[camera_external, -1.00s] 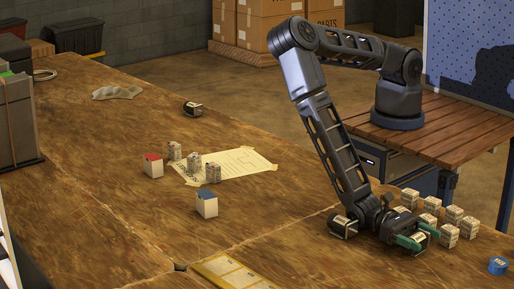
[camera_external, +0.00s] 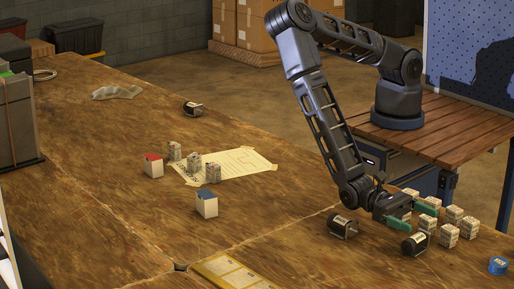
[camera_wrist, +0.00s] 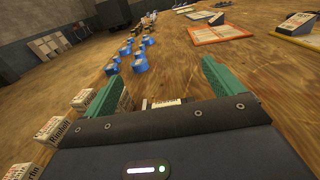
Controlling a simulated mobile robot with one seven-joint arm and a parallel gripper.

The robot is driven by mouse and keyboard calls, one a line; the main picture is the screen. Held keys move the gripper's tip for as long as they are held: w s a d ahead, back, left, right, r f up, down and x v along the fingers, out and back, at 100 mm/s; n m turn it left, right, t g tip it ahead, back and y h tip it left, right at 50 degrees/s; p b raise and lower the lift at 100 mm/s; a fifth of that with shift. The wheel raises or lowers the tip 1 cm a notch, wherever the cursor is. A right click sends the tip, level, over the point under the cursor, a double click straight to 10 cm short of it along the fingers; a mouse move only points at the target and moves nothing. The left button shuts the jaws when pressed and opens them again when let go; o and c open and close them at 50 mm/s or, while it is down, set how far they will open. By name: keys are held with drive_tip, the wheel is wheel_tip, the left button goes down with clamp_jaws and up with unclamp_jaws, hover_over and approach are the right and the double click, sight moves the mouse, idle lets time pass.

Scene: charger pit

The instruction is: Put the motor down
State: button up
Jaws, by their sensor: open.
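A dark cylindrical motor with a pale label (camera_external: 415,243) lies on its side on the wooden table, just in front of my gripper. My gripper (camera_external: 412,216) is open, its green fingers spread and apart from this motor in the outside view. In the wrist view the fingers of my gripper (camera_wrist: 162,88) stand wide apart. A pale-labelled thing (camera_wrist: 166,102), probably this motor, shows low between them, mostly hidden by the gripper body. A second motor (camera_external: 343,226) lies to the left of my gripper, and a third (camera_external: 193,108) lies far back on the table.
Several small printed boxes (camera_external: 450,235) stand close to the right of my gripper. A blue roll (camera_external: 498,265) is at the right edge. A yellow tray (camera_external: 235,272) lies at the front. The table's middle left has more boxes and a paper sheet (camera_external: 245,162).

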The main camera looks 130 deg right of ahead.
drive_tip(key=shift+r, duration=1.3)
drive_tip(key=shift+d+r, duration=0.1)
drive_tip(key=shift+r, duration=0.15)
drive_tip(key=s+d+r+n+g+h, duration=0.1)
drive_tip(key=s+d+r+n+h, duration=0.3)
drive_tip(key=d+r, duration=0.35)
drive_tip(key=s+d+r+n+g+h, duration=0.1)
drive_tip(key=s+d+r+n+h, duration=0.2)
drive_tip(key=d+r+n, duration=0.4)
drive_tip(key=s+d+r+n+g+h, duration=0.1)
drive_tip(key=s+d+r+n+h, duration=0.25)
drive_tip(key=d+r, duration=0.4)
drive_tip(key=s+d+r+n+t+h, duration=0.1)
drive_tip(key=s+d+r+t+h, duration=0.1)
drive_tip(key=s+d+r, duration=0.2)
drive_tip(key=s+d+r+n+t+h, duration=0.1)
drive_tip(key=s+d+r+t+h, duration=0.2)
drive_tip(key=d, duration=1)
drive_tip(key=s+d+r+n+t+h, duration=0.1)
drive_tip(key=s+d+r+t+h, duration=0.1)
drive_tip(key=s+d+r, duration=0.5)
drive_tip(key=s+d, duration=0.1)
drive_tip(key=s, duration=0.2)
drive_tip(key=shift+s+d+t, duration=0.3)
drive_tip(key=shift+d, duration=0.1)
drive_tip(key=shift+n+h, duration=0.25)
